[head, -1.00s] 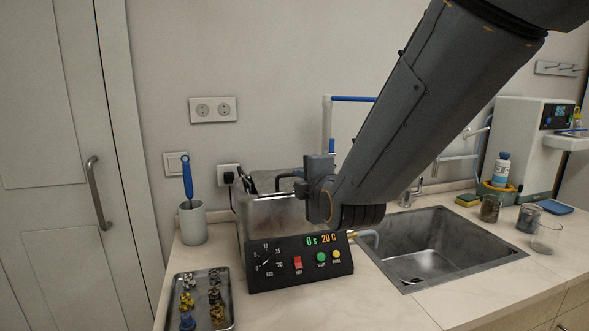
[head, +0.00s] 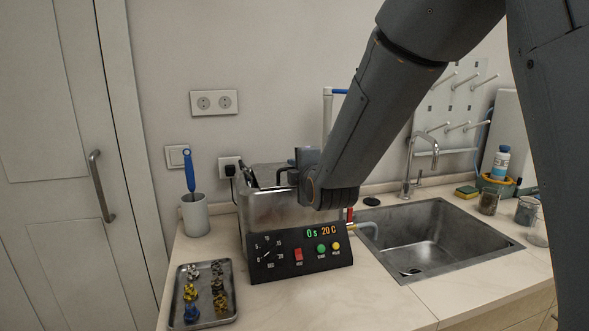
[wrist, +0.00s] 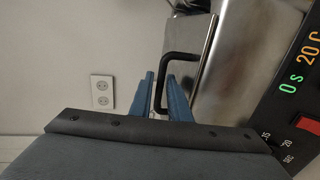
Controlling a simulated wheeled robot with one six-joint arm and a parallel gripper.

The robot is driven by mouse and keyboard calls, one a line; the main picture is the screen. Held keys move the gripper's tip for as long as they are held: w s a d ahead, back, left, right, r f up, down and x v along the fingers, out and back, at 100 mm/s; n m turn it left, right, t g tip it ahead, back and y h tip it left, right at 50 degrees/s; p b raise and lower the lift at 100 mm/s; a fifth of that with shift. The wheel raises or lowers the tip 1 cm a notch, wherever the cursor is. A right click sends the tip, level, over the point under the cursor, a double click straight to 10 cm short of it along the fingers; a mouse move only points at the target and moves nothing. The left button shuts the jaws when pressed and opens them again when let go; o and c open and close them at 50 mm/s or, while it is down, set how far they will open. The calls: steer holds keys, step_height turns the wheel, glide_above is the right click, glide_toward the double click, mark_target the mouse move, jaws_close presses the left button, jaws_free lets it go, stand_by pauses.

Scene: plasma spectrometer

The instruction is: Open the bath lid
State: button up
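The bath is a metal box (head: 285,208) with a black control panel (head: 262,268) at its front, reading 0 s and 20 C. Its metal lid (wrist: 182,38) shows in the wrist view, with a black bent handle (wrist: 180,56). In the head view the handle is mostly hidden by my gripper (head: 296,171), which is at the top of the bath. In the wrist view my gripper (wrist: 159,80) has two blue fingers apart, with one leg of the handle between them. I cannot tell whether either finger touches it. The lid's exact angle is unclear.
A white cup (head: 194,216) with a blue-handled tool stands left of the bath. A metal tray (head: 180,310) of small parts lies in front of it. A sink (head: 425,262) with a tap is to the right. A wall socket with a black plug (head: 230,170) is behind.

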steer(key=shift+c, duration=0.3)
jaws_close()
stand_by(1.1)
